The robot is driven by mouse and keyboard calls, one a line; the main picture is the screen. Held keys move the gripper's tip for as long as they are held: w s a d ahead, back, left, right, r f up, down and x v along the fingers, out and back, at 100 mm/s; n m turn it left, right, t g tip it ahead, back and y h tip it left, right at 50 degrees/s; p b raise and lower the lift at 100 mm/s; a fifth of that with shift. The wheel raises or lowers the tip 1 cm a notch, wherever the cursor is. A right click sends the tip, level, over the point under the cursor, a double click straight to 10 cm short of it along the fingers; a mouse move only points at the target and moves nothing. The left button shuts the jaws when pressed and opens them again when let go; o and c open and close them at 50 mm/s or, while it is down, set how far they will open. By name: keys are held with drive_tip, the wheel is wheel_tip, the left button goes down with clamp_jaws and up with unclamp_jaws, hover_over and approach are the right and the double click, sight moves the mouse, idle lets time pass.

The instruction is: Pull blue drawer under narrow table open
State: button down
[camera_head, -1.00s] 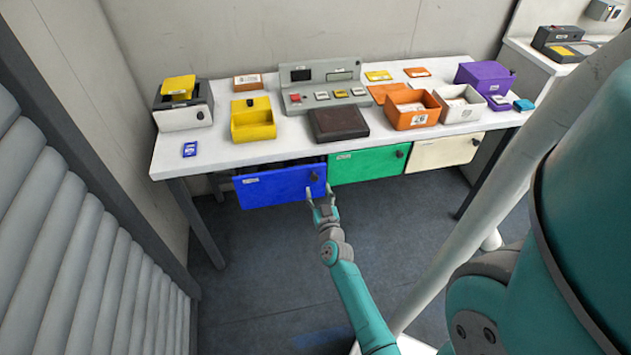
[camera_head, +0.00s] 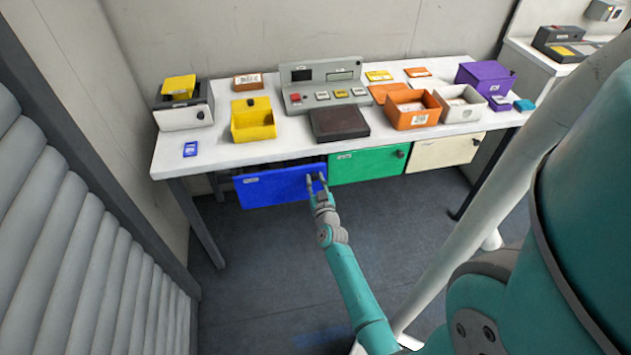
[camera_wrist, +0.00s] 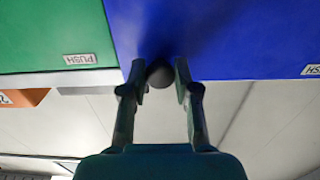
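The blue drawer (camera_head: 280,188) hangs under the left part of the narrow table (camera_head: 236,155). A dark gap shows above its top edge; I cannot tell whether it is slightly out. Its dark round knob (camera_wrist: 160,74) shows in the wrist view, near the drawer front's edge beside the green drawer. My gripper (camera_head: 316,179) is at the right end of the blue front. In the wrist view its two fingers are apart, one on each side of the knob, with small gaps visible. The head view hides the knob behind the fingers.
A green drawer (camera_head: 362,166) and a cream drawer (camera_head: 440,153) adjoin to the right. The tabletop holds bins, a grey console (camera_head: 322,88) and a dark flat tray (camera_head: 339,123). A ribbed grey wall (camera_head: 90,240) stands left. The floor before the drawer is clear.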

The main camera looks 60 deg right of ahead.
drive_tip(key=v, duration=1.9)
drive_tip(key=shift+s, duration=0.1)
drive_tip(key=c, duration=0.9)
unclamp_jaws()
drive_tip(key=shift+o, duration=0.2)
drive_tip(key=v, duration=1.2)
drive_tip(key=s+a+r+n+t+y, duration=0.1)
drive_tip(key=s+a+r+n+y, duration=0.4)
drive_tip(key=a, duration=0.5)
drive_tip(key=s+a+r+n+t+y, duration=0.2)
drive_tip(key=s+a+r+n+y, duration=0.3)
drive_tip(key=a+r+y, duration=0.3)
wheel_tip(320, 180, up, 3)
drive_tip(key=a, duration=0.2)
drive_tip(key=shift+a+y, duration=0.4)
